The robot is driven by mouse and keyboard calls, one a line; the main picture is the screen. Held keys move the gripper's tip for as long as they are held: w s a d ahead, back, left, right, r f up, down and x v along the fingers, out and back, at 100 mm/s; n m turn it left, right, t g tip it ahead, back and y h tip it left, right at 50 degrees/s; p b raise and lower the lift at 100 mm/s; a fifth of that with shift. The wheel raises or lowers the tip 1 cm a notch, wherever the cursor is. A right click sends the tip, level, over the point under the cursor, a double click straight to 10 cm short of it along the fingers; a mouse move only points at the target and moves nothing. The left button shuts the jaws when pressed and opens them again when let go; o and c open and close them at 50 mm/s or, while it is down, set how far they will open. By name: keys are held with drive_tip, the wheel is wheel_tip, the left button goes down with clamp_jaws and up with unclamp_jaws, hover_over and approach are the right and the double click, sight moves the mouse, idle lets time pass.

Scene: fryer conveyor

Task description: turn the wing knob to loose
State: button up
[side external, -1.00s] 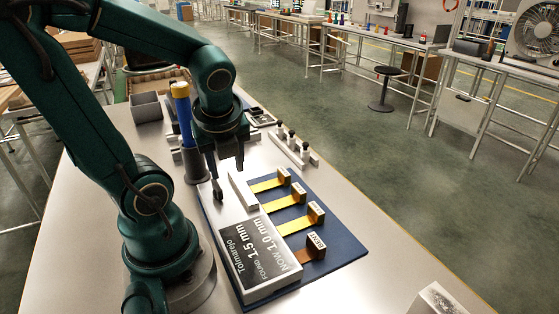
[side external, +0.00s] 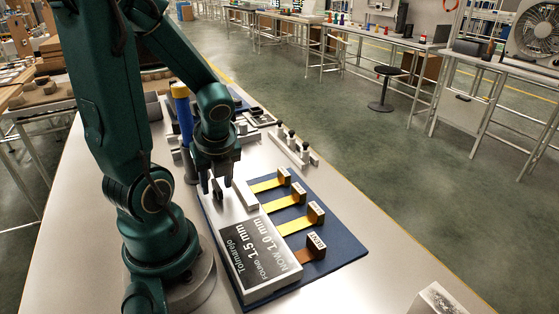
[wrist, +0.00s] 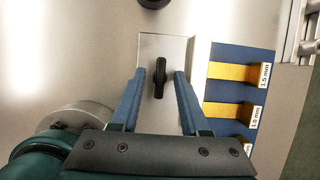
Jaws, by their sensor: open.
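The wing knob (wrist: 160,78) is black and stands on a pale metal plate (wrist: 151,46) in the wrist view. Its long wing runs nearly up and down in that picture. My gripper (wrist: 155,80) is open, with one blue-grey finger on each side of the knob and a clear gap to both. In the side external view my gripper (side external: 222,190) is over the metal block, fingers pointing down. The knob is hard to make out there, mostly hidden by the fingers. The block carries a dark label (side external: 258,252) reading "Tolmarejo, found 1.5 mm, now 1.0 mm".
A blue mat (side external: 345,248) holds several yellow to brown strips with labelled blocks (side external: 315,212) right of the metal block. A blue post with a yellow top (side external: 180,90) stands close behind my gripper. Small fixtures (side external: 293,148) stand farther back. The front right table is mostly clear.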

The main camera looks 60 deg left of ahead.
clamp_jaws()
drive_tip(key=shift+n, duration=0.3)
drive_tip(key=n+g, duration=0.1)
drive_tip(key=n, duration=0.1)
drive_tip(key=n+g, duration=0.1)
drive_tip(key=n, duration=0.2)
drive_tip(key=shift+w+h, duration=0.2)
drive_tip(key=shift+h, duration=0.2)
drive_tip(key=n+g, duration=0.1)
drive_tip(key=n, duration=0.2)
drive_tip(key=n+h, duration=0.1)
drive_tip(key=n, duration=0.2)
drive_tip(key=shift+w+a+g, duration=0.1)
drive_tip(key=shift+a+g, duration=0.05)
drive_tip(key=shift+g, duration=0.25)
drive_tip(key=n+h, duration=0.1)
drive_tip(key=n, duration=0.1)
drive_tip(key=n+h, duration=0.1)
drive_tip(key=n, duration=0.2)
drive_tip(key=shift+a+g, duration=0.15)
drive_tip(key=shift+g, duration=0.15)
drive_tip(key=n+h, duration=0.2)
drive_tip(key=n, duration=0.3)
drive_tip(key=shift+a, duration=0.1)
